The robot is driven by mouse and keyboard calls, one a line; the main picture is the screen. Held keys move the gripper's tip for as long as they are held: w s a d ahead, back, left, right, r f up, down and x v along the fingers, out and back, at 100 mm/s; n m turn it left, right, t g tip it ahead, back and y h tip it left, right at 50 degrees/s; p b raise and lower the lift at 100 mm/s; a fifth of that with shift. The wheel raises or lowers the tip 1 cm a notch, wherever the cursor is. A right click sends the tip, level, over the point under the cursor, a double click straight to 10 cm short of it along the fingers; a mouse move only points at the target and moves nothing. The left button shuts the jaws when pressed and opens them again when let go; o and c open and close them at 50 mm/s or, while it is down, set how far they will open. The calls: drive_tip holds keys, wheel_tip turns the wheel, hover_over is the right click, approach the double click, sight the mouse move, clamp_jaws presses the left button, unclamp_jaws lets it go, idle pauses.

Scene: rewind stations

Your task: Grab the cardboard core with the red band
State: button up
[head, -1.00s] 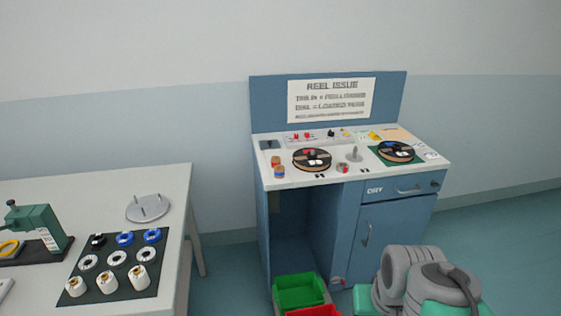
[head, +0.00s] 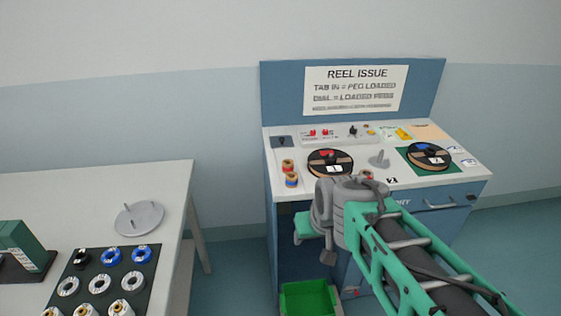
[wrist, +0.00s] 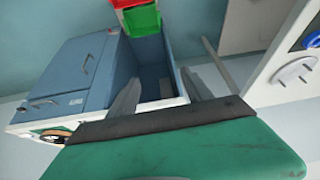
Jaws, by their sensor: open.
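Two small cardboard cores stand near the left front of the reel issue bench top in the head view. The back one, the core with the red band (head: 288,165), stands just behind one with a blue band (head: 291,180). My gripper shows at the wrist as a green hand (head: 304,227), below and in front of the bench top edge, partly hidden by my arm. In the wrist view my gripper (wrist: 170,63) is open with nothing between its fingers. The cores are not identifiable in the wrist view.
A reel with a red part (head: 330,163) and a grey peg stand (head: 380,159) are right of the cores. A reel with a blue part (head: 429,155) sits farther right. A green bin (head: 308,298) is on the floor. A table (head: 90,190) with rings is at left.

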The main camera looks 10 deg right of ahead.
drive_tip(key=shift+o, duration=0.5)
drive_tip(key=w+t+p, duration=0.3)
drive_tip(key=w+t, duration=0.1)
drive_tip(key=w, duration=1.9)
drive_tip(key=shift+n+y+p, duration=0.3)
drive_tip(key=shift+n+y, duration=0.1)
drive_tip(key=t+p, duration=0.3)
drive_tip(key=t, duration=0.1)
approach(287, 161)
drive_tip(key=x, duration=0.3)
drive_tip(key=shift+w+d+f, duration=0.1)
drive_tip(key=shift+w+f, duration=0.05)
drive_tip(key=shift+w, duration=0.2)
drive_tip(key=p+x, duration=0.1)
drive_tip(key=x, duration=0.4)
drive_tip(key=shift+f+p, duration=0.2)
drive_tip(key=shift+p, duration=0.1)
drive_tip(key=shift+t, duration=0.3)
clamp_jaws()
drive_tip(key=shift+r, duration=0.1)
